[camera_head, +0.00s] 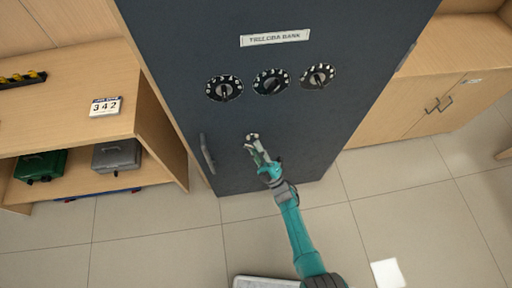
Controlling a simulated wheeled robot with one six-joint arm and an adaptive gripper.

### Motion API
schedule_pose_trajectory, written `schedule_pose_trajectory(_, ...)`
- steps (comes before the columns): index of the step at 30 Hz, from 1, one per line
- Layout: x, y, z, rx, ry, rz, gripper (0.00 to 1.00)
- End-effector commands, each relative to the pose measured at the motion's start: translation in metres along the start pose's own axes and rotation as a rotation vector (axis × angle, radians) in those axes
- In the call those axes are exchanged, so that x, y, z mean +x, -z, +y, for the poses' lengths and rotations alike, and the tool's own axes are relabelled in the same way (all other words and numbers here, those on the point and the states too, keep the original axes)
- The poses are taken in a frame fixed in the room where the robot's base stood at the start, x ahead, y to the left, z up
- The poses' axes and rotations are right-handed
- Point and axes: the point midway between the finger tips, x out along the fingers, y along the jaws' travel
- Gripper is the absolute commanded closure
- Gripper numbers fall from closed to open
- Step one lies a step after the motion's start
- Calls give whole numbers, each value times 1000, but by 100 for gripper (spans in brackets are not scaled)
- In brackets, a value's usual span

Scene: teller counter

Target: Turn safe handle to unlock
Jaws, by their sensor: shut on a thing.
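A tall dark blue-grey safe (205,60) stands in front of me with its door shut. Three black dials with white marks sit in a row on it: left (224,88), middle (271,81) and right (319,76). My gripper (254,143) is at the lower middle of the door, right of the bar, shut on the safe handle. The gripper hides most of the handle, so its angle is hard to tell.
Wooden cabinets (425,105) stand on the right. The tiled floor in front is mostly clear.

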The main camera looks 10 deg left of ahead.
Motion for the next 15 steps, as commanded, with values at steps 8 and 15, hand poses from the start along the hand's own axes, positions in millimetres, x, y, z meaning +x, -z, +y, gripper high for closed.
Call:
schedule_pose_trajectory(8,0,0,-2,118,-115,-34,100)
schedule_pose_trajectory(15,-1,0,-2,168,-166,-48,100)
